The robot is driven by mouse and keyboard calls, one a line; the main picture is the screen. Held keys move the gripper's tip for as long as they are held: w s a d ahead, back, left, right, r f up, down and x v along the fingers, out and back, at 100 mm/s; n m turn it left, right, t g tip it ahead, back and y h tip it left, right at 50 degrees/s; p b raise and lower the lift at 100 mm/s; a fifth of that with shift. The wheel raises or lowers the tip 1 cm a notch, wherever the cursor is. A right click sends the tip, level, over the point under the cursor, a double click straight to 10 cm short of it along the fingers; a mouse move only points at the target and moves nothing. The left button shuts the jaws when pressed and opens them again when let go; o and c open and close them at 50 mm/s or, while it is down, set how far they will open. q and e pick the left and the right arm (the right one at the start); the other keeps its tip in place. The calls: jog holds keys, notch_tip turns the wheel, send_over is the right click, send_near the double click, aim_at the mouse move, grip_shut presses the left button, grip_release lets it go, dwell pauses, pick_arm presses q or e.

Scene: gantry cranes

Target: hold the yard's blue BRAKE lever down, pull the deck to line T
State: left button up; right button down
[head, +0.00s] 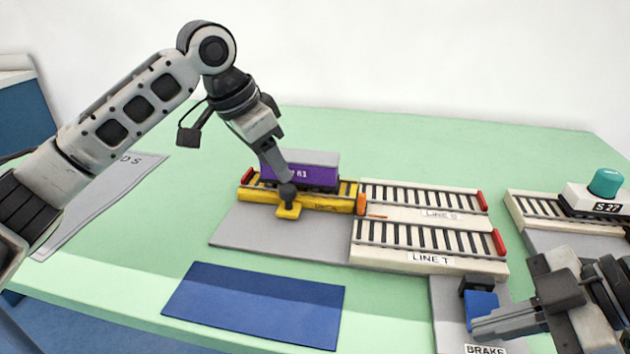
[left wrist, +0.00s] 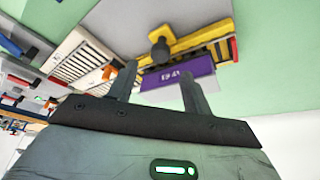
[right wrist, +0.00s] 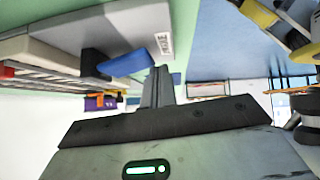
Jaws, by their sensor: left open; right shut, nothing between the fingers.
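The yellow deck (head: 335,200) carries a purple wagon (head: 322,176) and stands level with line S, left of line T (head: 430,258). A dark round knob (head: 288,191) stands on the deck's front tab. My left gripper (head: 281,174) is open above the knob; in the left wrist view the knob (left wrist: 159,48) shows just beyond the parted fingertips (left wrist: 157,68). The blue BRAKE lever (head: 481,302) is at the front right. My right gripper (head: 478,328) is shut and empty at the lever; the lever (right wrist: 127,63) shows close by its fingertips (right wrist: 158,72). Contact and lever height are unclear.
Line S (head: 440,215) lies behind line T; both have red end stops. A teal-topped wagon marked S-27 (head: 597,200) stands on another track at the right. A blue mat (head: 255,305) lies in front. Grey plate (head: 270,238) is bare before the deck.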

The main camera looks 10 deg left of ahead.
aim_at(287, 188)
pick_arm(q)
jog(key=x, duration=0.6)
jog(key=shift+c, duration=0.3)
grip_shut()
jog(key=s, duration=1)
jog(key=shift+s, duration=0.7)
pick_arm(e)
jog(key=shift+w, duration=0.1)
pick_arm(q)
jog(key=shift+o, duration=0.3)
grip_release()
jog(key=shift+s, duration=0.1)
